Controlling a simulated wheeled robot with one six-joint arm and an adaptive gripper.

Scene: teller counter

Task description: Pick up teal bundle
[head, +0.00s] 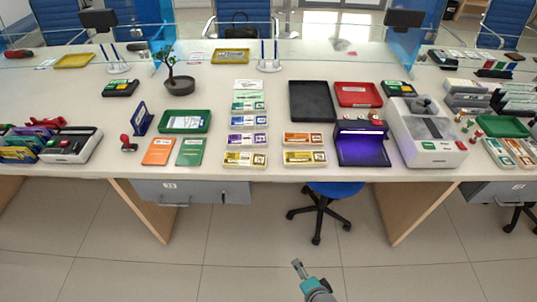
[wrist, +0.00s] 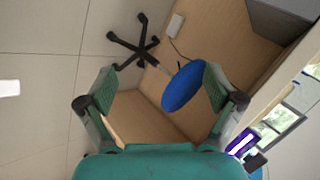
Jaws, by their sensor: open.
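Banded bundles lie in two columns on the counter in the head view. My gripper (head: 298,268) is low at the bottom of the head view, in front of the counter and well away from the bundles. In the wrist view my gripper (wrist: 158,90) is open and empty, with floor and a blue stool seat (wrist: 183,86) beyond; no bundle shows there.
The counter's front edge (head: 280,177) lies between my gripper and the bundles. Orange and yellow bundles (head: 304,148), a purple-lit device (head: 362,146), a black tray (head: 312,101), a red tray (head: 358,95) and a counting machine (head: 428,135) stand to the right. A plant (head: 179,82) stands behind left.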

